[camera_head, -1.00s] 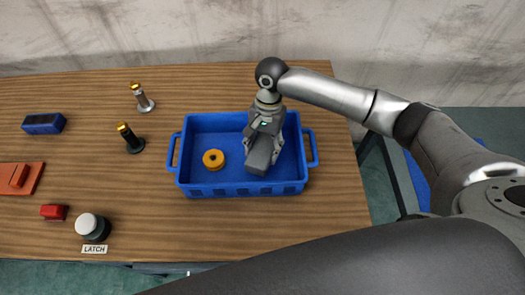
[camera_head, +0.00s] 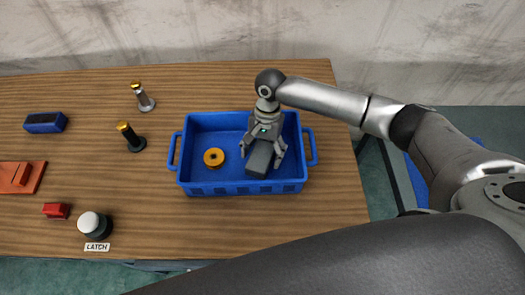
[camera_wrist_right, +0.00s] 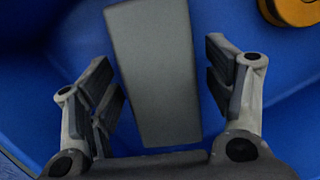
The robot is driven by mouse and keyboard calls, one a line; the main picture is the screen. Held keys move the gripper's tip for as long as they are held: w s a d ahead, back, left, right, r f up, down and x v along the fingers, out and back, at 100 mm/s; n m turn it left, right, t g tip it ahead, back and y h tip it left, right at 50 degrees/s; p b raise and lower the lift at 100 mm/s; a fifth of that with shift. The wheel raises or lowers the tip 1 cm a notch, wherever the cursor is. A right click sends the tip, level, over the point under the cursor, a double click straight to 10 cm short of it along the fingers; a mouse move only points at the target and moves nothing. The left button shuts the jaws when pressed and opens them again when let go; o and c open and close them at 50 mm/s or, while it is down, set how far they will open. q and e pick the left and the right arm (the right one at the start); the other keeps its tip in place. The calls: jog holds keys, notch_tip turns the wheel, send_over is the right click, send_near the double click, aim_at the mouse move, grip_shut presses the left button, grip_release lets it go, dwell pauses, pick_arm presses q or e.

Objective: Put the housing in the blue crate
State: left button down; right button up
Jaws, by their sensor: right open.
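The housing, a dark grey block (camera_head: 260,159), lies inside the blue crate (camera_head: 240,188), in its right half. It also shows in the right wrist view (camera_wrist_right: 155,72) as a plain grey slab. My right gripper (camera_head: 264,156) is in the crate over the block. In the wrist view its fingers (camera_wrist_right: 165,95) stand open on either side of the block, with a gap visible on each side. My left gripper is not in view.
An orange ring-shaped part (camera_head: 214,157) lies in the crate, left of the block. Two gold-topped posts (camera_head: 132,138), a blue block (camera_head: 45,123), a red block (camera_head: 56,210), an orange plate (camera_head: 20,177) and a white-topped button (camera_head: 94,225) labelled LATCH stand left on the table.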

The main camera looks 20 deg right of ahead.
aim_at(266, 143)
jog(key=b+v, duration=0.1)
jog(key=v, duration=1.1)
